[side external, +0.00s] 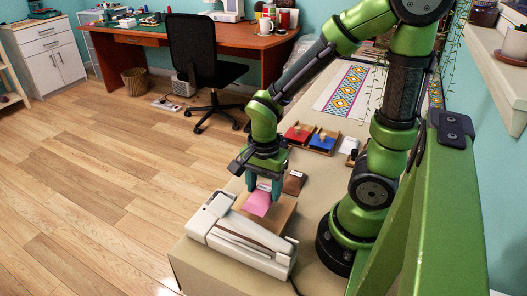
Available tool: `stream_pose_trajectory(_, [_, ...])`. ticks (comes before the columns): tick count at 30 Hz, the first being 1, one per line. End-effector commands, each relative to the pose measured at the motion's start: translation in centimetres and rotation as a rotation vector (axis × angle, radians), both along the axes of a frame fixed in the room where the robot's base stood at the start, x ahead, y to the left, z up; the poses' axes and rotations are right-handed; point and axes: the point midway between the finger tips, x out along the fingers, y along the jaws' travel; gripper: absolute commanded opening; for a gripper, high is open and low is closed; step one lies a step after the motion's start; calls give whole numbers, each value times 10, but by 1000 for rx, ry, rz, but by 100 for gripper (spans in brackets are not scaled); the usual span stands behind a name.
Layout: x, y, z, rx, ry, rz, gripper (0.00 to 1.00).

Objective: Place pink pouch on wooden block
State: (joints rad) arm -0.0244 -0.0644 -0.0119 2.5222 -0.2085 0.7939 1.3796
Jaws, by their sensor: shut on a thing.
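The pink pouch (258,203) is in the side external view, low in the middle, directly under my gripper. My gripper (263,187) points down and its fingers are shut on the pouch near its upper end. The pouch is over a flat brown wooden surface (284,213), which appears to be the wooden block. I cannot tell whether the pouch touches it or hangs just above it. The fingers hide part of the pouch.
A white machine (240,238) stands right in front of the wooden block. A brown pouch (294,182) lies behind it. Red (298,133) and blue (324,141) items sit in wooden trays farther back. Bare table (318,185) shows to the right of the brown pouch.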

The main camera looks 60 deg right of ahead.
Motion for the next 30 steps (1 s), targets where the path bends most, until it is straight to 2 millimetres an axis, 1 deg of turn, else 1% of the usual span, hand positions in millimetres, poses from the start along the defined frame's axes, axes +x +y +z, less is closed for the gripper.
stream_pose_trajectory(1, [-2,0,-9,0,8,-1,27])
stream_pose_trajectory(3, [-1,0,-19,0,8,1,27])
stream_pose_trajectory(6, [-1,0,-27,0,5,-1,27])
stream_pose_trajectory(18, [0,0,-32,0,2,1,27])
stream_pose_trajectory(19, [0,0,-32,0,1,1,60])
stream_pose_trajectory(23, [0,0,-32,0,1,1,80])
stream_pose_trajectory(24, [0,0,-32,0,1,1,82])
stream_pose_trajectory(30, [0,0,-31,0,1,1,82])
